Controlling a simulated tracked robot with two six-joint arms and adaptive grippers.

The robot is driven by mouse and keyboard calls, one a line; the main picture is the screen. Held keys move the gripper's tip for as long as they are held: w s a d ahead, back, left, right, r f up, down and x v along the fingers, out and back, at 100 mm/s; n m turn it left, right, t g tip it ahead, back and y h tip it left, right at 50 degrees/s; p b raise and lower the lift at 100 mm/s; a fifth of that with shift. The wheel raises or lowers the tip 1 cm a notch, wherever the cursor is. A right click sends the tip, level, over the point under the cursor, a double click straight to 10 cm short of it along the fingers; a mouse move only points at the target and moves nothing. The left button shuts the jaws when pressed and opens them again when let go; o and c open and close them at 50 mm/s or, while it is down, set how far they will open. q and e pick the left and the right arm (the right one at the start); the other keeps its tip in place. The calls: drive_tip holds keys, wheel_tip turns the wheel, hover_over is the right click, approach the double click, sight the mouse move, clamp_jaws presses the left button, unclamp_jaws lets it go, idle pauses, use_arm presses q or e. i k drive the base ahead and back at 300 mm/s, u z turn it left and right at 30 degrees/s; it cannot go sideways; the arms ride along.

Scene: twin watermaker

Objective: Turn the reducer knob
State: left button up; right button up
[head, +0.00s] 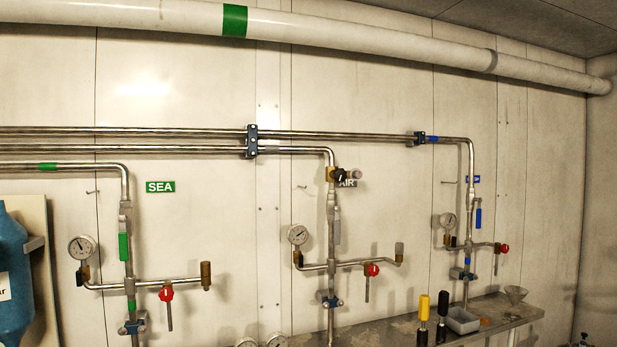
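A small black knob (340,176) on a brass body sits near the top of the middle pipe, just left of and partly over the AIR sign (348,183). It looks like the reducer knob. A pressure gauge (298,234) is lower on the same pipe's left side. A red valve handle (371,269) is on its right branch. Neither of my grippers is in view.
A blue cylinder (12,270) stands at the left. Pipes with valves line the wall.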

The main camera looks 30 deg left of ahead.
sight(339, 175)
drive_tip(key=u, duration=3.1)
drive_tip(key=k, duration=0.1)
drive_tip(key=z, duration=1.6)
drive_tip(key=i, duration=0.8)
